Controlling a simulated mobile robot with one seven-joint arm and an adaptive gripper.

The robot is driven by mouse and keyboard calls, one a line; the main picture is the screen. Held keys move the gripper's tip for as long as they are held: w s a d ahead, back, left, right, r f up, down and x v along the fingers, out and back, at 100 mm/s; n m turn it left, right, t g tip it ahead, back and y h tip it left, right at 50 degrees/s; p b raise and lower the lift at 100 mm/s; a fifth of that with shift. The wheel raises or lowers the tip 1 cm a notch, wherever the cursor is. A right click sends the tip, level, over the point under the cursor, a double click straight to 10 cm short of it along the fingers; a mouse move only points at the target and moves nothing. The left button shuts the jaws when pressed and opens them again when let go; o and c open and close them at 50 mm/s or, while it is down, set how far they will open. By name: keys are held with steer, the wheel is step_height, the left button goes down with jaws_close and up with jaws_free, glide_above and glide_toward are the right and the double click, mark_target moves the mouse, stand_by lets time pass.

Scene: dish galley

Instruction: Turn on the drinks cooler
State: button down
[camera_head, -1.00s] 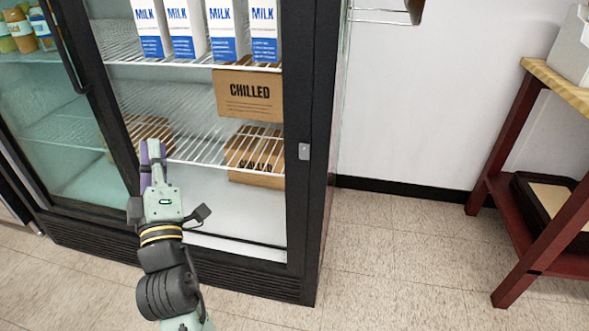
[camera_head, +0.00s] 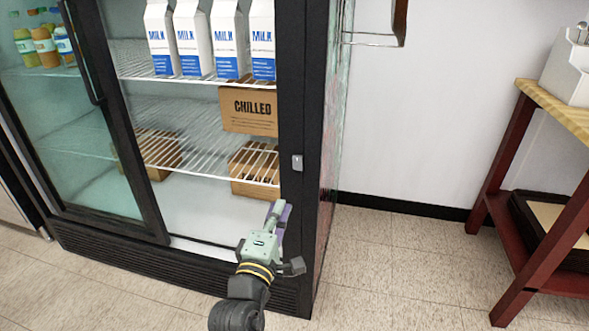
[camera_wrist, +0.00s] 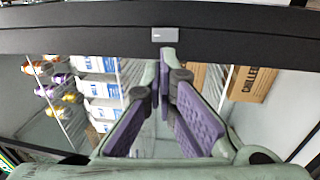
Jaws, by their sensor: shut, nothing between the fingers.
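The drinks cooler (camera_head: 300,100) is a black-framed glass cabinet filling the left of the head view. A small light-grey switch (camera_head: 297,162) sits on its right front post. The switch also shows in the wrist view (camera_wrist: 165,34), at top centre on the black frame. My gripper (camera_head: 279,207) is shut and empty, with purple pads, in front of the post, below and slightly left of the switch in the head view. In the wrist view its fingertips (camera_wrist: 167,58) point toward the switch, appearing just below it. I see no contact between them.
Milk cartons (camera_head: 227,42), a box marked CHILLED (camera_head: 250,110) and bottles (camera_head: 45,45) stand inside the cooler. A dark red table (camera_head: 500,150) with a wooden top stands at right. Open floor (camera_head: 400,265) lies between it and the cooler.

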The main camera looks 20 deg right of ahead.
mark_target(297, 161)
steer(key=p+x, duration=0.3)
steer(key=x, duration=1)
steer(key=shift+w+d+r, duration=0.1)
steer(key=shift+w+d, duration=0.1)
steer(key=shift+w, duration=0.1)
steer(key=shift+r, duration=0.1)
steer(key=p, duration=0.2)
steer(key=r+p, duration=0.1)
steer(key=shift+w+d+g+p, duration=0.15)
steer(key=shift+w+g+p, duration=0.05)
steer(key=shift+g+p, duration=0.15)
steer(key=shift+f+b, duration=0.45)
steer(key=shift+f, duration=0.05)
